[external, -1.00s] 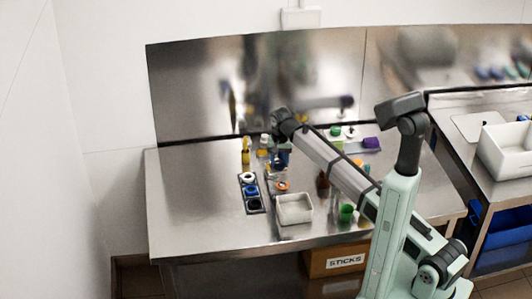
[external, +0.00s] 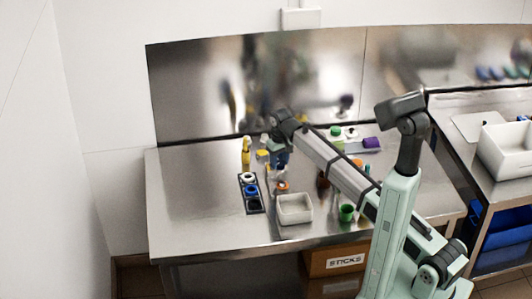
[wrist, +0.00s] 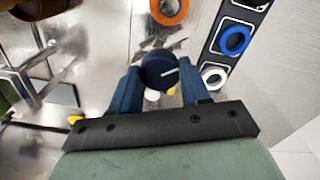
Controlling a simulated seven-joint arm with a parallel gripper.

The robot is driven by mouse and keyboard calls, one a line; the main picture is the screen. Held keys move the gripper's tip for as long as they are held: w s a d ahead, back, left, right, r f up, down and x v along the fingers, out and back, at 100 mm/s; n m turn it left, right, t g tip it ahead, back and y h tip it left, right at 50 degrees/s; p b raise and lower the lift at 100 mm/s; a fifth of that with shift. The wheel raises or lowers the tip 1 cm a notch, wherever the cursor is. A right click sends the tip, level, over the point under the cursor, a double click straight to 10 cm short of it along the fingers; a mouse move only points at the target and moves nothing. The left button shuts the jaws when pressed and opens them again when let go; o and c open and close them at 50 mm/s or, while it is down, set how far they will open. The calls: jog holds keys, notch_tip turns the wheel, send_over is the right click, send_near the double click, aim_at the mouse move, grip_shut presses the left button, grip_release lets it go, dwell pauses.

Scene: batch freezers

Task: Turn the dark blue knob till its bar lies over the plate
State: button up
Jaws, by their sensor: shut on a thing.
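The dark blue knob (wrist: 158,70) is round, with a short white line on its top, in the upper middle of the wrist view. My gripper (wrist: 160,82) has its two blue fingers on either side of the knob, shut on it. The white line slants slightly up to the right. In the external view my gripper (external: 280,156) is low over the back of the steel table, and the knob is not clear there. I cannot make out the plate or where the bar lies against it.
A dark tray (external: 255,208) with white and blue rings stands left of my gripper. An orange ring (wrist: 170,10) lies close by. A white bin (external: 295,212) and a green cup (external: 347,212) stand towards the front. The table's left side is clear.

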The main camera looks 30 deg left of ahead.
jog(key=n, duration=0.5)
jog(key=shift+n, duration=0.3)
jog(key=n, duration=0.4)
jog(key=shift+n, duration=0.3)
jog(key=o, duration=1.1)
jog(key=shift+c, duration=0.2)
jog(key=shift+r, duration=0.1)
notch_tip(320, 180, up, 14)
jog(key=shift+f, duration=0.2)
